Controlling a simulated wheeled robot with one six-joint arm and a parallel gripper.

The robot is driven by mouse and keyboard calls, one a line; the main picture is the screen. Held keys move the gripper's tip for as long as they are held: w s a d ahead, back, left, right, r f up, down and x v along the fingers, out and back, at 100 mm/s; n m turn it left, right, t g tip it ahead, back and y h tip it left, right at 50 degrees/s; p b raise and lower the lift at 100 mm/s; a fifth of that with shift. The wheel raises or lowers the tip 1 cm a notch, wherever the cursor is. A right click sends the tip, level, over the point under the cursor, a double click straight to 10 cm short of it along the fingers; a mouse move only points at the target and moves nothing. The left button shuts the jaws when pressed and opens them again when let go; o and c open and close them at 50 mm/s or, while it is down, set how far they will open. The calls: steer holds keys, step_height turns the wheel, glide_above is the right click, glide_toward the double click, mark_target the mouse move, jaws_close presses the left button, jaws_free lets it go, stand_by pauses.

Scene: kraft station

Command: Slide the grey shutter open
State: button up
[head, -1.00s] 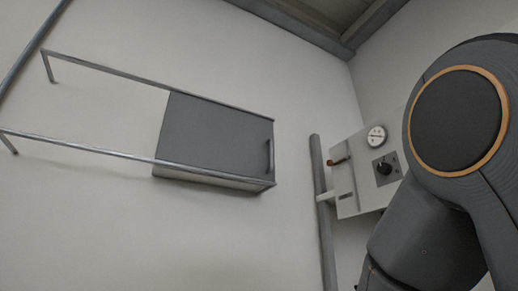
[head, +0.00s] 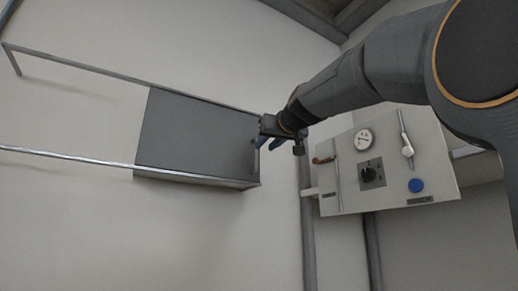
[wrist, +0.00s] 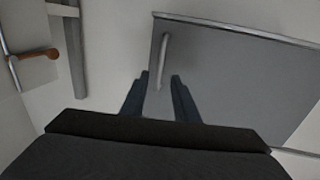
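The grey shutter (head: 192,133) is a flat panel at the right end of two metal rails on the wall. Its upright bar handle (wrist: 163,60) is near its right edge in the head view; my gripper partly hides it there. My gripper (head: 266,145) is at that right edge in the head view. In the wrist view my gripper (wrist: 160,77) is open, its two dark fingers apart. The handle's lower end appears between the fingertips. I cannot tell whether they touch it or how deep they reach.
The rails (head: 66,154) run on to the left over bare wall, with free room there. A control panel (head: 340,188) with a gauge, a dial, a blue button and levers stands to the right, below my arm. A grey post (head: 307,235) is beside it.

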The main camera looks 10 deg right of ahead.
mark_target(257, 152)
steer(key=shift+w+a+r+p, duration=0.15)
steer(key=shift+w+p, duration=0.55)
steer(key=shift+w, duration=0.55)
steer(key=shift+w+a+p, duration=0.15)
steer(key=shift+w+p, duration=0.5)
steer(key=shift+w, duration=0.6)
steer(key=shift+w+a+r+p, duration=0.15)
steer(key=shift+w+p, duration=0.55)
steer(key=shift+w, duration=0.55)
jaws_close()
